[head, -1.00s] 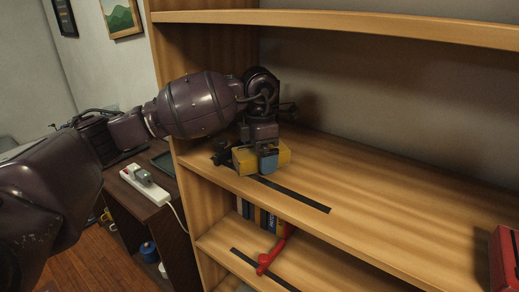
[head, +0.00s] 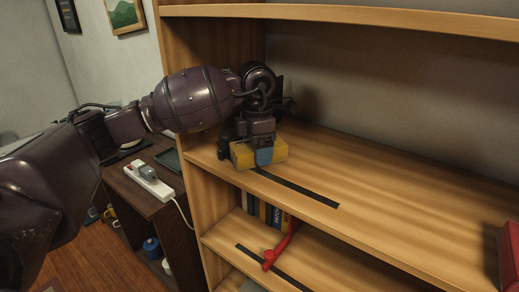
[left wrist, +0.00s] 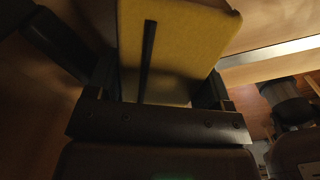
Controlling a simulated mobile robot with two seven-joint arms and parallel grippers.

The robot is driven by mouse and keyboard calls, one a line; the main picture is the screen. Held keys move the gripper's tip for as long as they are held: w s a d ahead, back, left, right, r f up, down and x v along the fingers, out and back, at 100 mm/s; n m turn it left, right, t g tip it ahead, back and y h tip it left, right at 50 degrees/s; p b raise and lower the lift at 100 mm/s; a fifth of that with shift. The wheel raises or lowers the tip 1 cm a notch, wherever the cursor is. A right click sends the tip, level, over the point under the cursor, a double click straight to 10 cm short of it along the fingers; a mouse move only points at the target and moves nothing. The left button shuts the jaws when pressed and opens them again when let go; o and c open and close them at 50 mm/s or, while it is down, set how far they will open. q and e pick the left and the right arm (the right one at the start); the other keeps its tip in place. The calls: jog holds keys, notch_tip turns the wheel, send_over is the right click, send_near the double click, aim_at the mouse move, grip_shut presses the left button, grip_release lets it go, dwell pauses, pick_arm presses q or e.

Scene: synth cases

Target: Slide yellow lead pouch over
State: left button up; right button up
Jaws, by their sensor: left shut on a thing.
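The yellow pouch (head: 243,157) is a box-like yellow block at the left end of the upper shelf board (head: 400,205), close to its front edge. My left gripper (head: 264,155) is shut on it from above, with a blue-tipped finger across its front face. In the left wrist view the yellow pouch (left wrist: 190,45) fills the space between the dark fingers, with a thin dark bar in front of it. Whether its underside touches the board is hard to tell. My right gripper is not in view.
A black strip (head: 305,190) runs along the board right of the pouch. A red box (head: 509,255) is at far right. The board between is clear. Books (head: 268,212) and a red object (head: 280,248) are below.

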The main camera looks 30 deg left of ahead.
pick_arm(q)
jog(key=shift+a, duration=0.2)
jog(key=o, duration=1)
jog(key=shift+s+a, duration=0.15)
jog(key=shift+r, duration=0.2)
jog(key=shift+r, duration=0.3)
notch_tip(320, 180, up, 7)
jog(key=shift+f+b, duration=0.2)
jog(key=shift+b, duration=0.3)
